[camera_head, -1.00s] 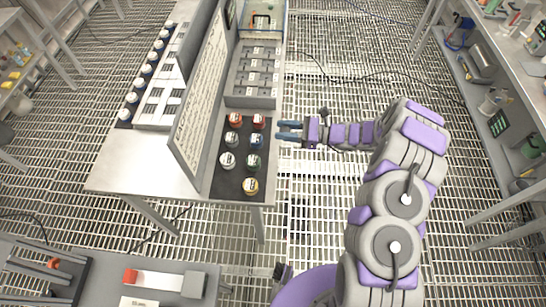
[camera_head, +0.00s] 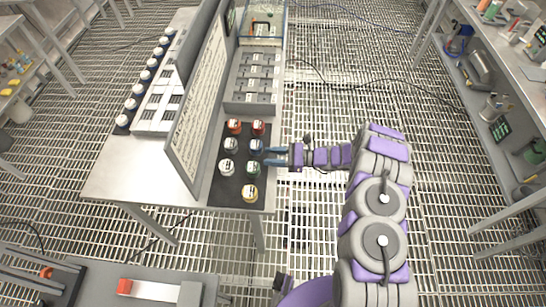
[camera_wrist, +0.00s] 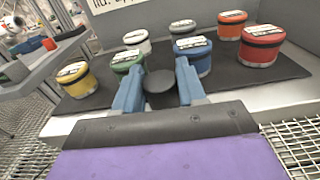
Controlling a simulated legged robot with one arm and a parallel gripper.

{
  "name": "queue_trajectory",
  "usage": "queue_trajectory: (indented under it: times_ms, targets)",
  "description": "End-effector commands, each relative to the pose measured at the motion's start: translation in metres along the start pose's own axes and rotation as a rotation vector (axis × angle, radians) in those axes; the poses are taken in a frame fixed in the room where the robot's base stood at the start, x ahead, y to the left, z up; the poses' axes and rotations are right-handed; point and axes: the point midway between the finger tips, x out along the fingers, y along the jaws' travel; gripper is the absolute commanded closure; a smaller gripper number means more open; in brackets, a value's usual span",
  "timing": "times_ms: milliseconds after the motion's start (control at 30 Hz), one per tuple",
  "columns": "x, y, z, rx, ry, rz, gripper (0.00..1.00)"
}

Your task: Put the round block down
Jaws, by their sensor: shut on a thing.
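A dark grey round block (camera_wrist: 161,90) sits between the two blue fingers of my gripper (camera_wrist: 159,92) in the wrist view, with its flat top showing. In the head view the fingers (camera_head: 273,156) reach over the right edge of a black mat (camera_head: 222,194) on the steel table, and the block cannot be made out there. The gripper is shut on it. Beyond the fingers stand a green canister (camera_wrist: 127,62) on the left and a blue canister (camera_wrist: 191,57) on the right. I cannot tell whether the block touches the mat.
A grey slotted tray (camera_head: 252,98) lies behind, and an upright printed panel (camera_head: 202,96) borders the left. Open grating floor (camera_head: 335,95) is right of the table.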

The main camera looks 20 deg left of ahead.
Motion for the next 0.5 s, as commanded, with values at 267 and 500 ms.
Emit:
queue_trajectory:
  times_ms: [267, 500]
  targets:
    - [-0.0005, 0.0002, -0.0003, -0.001, -0.001, 0.000, 0.97]
    - [-0.0019, 0.0005, -0.0036, 0.000, -0.003, 0.000, 0.52]
